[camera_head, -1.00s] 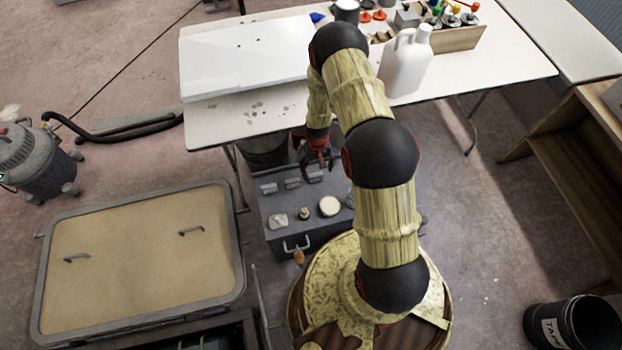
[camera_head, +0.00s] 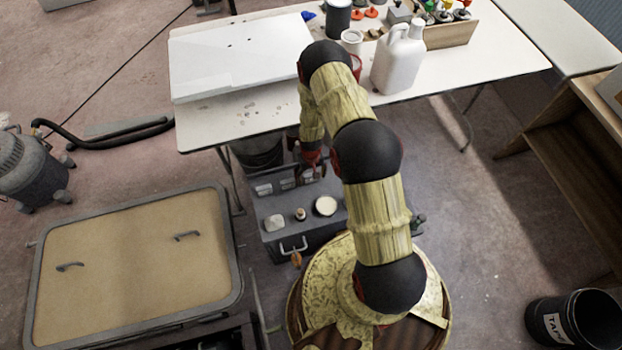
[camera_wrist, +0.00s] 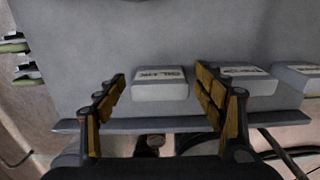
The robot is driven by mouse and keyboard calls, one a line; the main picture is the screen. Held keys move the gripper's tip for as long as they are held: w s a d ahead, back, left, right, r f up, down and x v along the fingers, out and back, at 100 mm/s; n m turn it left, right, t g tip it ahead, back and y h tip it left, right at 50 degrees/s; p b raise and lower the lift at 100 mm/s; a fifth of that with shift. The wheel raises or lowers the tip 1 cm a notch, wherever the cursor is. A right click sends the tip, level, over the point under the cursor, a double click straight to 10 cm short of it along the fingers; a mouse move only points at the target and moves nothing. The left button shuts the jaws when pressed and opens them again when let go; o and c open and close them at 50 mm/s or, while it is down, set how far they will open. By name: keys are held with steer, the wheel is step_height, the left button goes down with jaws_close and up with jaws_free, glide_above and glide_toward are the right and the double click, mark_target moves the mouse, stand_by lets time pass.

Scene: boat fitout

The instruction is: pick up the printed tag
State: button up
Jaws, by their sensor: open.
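Several small grey blocks with white printed tops stand in a row on a dark grey case (camera_head: 320,228). In the wrist view, one printed block (camera_wrist: 160,84) lies between the two fingers, its lettering too blurred to read surely. Another printed block (camera_wrist: 243,80) is just right of the right finger, and a third (camera_wrist: 298,78) is at the right edge. I cannot tell for certain which one is the printed tag. My gripper (camera_wrist: 161,88) is open and apparently empty, its fingers either side of the first block. In the head view my gripper (camera_head: 311,168) is over the case's far side, partly hidden by my arm.
A white table (camera_head: 230,118) stands behind the case, holding a white jug (camera_head: 397,62). A tan-topped crate (camera_head: 130,255) is at left. A round pale item (camera_head: 326,206) and small pieces sit on the case's near side. A black bin (camera_head: 575,322) stands at lower right.

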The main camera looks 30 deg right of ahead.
steer(key=shift+c, duration=0.5)
steer(key=c, duration=1.1)
steer(key=shift+r, duration=0.1)
steer(key=shift+c, duration=0.7)
